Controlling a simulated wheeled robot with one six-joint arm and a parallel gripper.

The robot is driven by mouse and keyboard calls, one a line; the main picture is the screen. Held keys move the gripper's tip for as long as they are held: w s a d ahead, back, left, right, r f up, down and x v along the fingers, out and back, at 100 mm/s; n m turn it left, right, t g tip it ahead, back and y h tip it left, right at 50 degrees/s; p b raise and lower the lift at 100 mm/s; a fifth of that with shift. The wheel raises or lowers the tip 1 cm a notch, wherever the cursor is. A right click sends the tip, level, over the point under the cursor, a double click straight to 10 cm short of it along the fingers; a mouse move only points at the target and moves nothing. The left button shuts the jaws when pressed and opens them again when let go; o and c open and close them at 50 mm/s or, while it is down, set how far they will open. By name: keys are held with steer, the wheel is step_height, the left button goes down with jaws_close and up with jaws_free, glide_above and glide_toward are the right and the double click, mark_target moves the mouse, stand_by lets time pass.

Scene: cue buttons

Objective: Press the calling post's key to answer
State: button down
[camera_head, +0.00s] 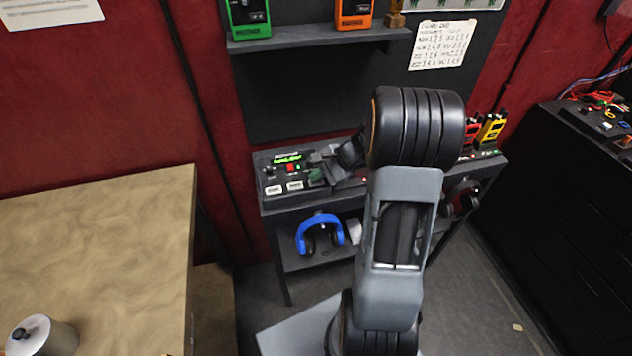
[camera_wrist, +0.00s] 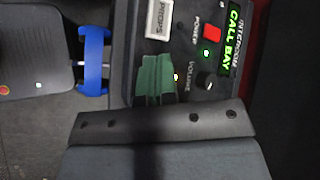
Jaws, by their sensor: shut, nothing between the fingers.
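The intercom panel (camera_head: 262,172) lies on the desk's left end. In the wrist view its green display (camera_wrist: 233,40) reads CALL BAY. A white key marked PROPS (camera_wrist: 158,18) shows just above my fingers there. The head view shows this white key (camera_head: 295,185) and another white key (camera_head: 273,190) to its left, its label too small to read. My gripper (camera_head: 316,177) is shut and empty, its green fingertips (camera_wrist: 156,75) low over the panel, right of the PROPS key in the head view. The fingers hide what lies under them. I cannot tell whether they touch it.
A blue headset (camera_head: 302,237) is on the lower shelf. Radios (camera_head: 490,131) stand at the desk's right end. A wooden table (camera_head: 100,250) is at left.

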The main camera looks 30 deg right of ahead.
mark_target(317, 182)
steer(key=shift+f, duration=0.15)
steer(key=shift+r, duration=0.2)
stand_by(0.3)
steer(key=shift+r+p, duration=0.45)
steer(key=shift+r, duration=0.2)
steer(key=shift+r, duration=0.15)
steer(key=shift+r+p, duration=1.9)
steer(key=shift+r, duration=0.45)
